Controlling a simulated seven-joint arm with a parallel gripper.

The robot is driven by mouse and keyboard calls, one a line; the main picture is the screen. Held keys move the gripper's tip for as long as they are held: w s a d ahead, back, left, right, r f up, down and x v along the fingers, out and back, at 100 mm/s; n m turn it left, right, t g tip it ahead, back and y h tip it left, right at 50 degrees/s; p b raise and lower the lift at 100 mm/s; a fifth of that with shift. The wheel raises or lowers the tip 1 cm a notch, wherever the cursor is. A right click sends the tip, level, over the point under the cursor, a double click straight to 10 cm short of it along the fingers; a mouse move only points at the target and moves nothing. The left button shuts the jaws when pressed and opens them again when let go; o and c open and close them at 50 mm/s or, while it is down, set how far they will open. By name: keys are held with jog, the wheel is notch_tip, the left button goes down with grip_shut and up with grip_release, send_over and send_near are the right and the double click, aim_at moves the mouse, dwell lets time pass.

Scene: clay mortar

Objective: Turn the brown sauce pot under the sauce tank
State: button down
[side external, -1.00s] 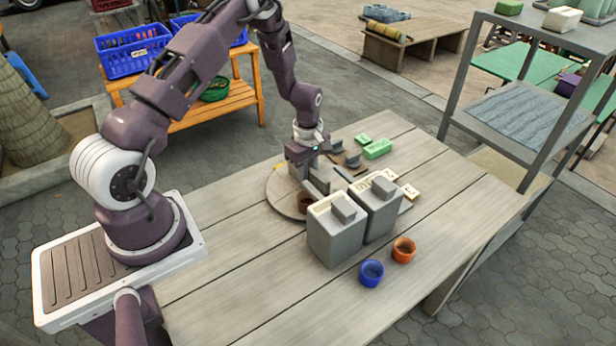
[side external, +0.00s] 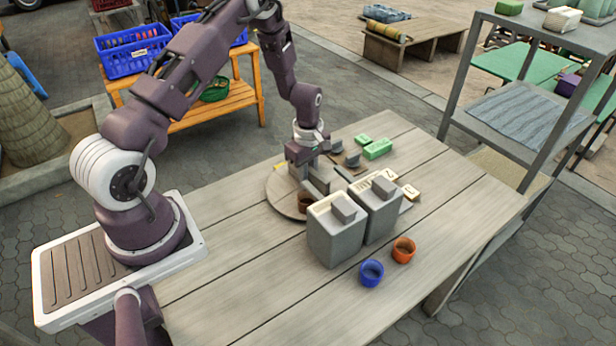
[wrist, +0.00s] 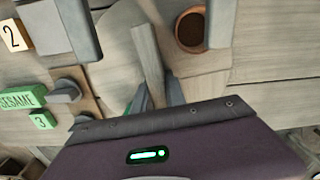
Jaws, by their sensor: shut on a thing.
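The brown sauce pot (side external: 305,202) is a small round pot beside the nearer grey tank, on the edge of a round wooden board (side external: 279,193). In the wrist view the pot (wrist: 190,31) shows dark contents, with a grey edge close on its right. Two grey box-shaped tanks (side external: 334,236) (side external: 378,215) stand side by side, each with a grey block on top. My gripper (side external: 312,178) is low over the board, behind the pot. In the wrist view my gripper (wrist: 158,98) is shut on a grey wooden bar (wrist: 148,58) that runs over the board.
Blue (side external: 371,273) and orange (side external: 403,250) cups stand in front of the tanks. Green blocks (side external: 377,149) lie at the back; one reads SESAME in the wrist view (wrist: 20,98). A cream block (wrist: 14,36) reads 2. The table's left front is clear.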

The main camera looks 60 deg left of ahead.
jog(key=shift+n, duration=1.7)
jog(key=shift+w+n, duration=0.1)
jog(key=shift+n, duration=2)
jog(key=shift+d+n, duration=0.1)
jog(key=shift+n, duration=3.6)
jog(key=shift+r, duration=0.1)
jog(key=c, duration=1.4)
grip_release()
jog(key=shift+o, duration=0.2)
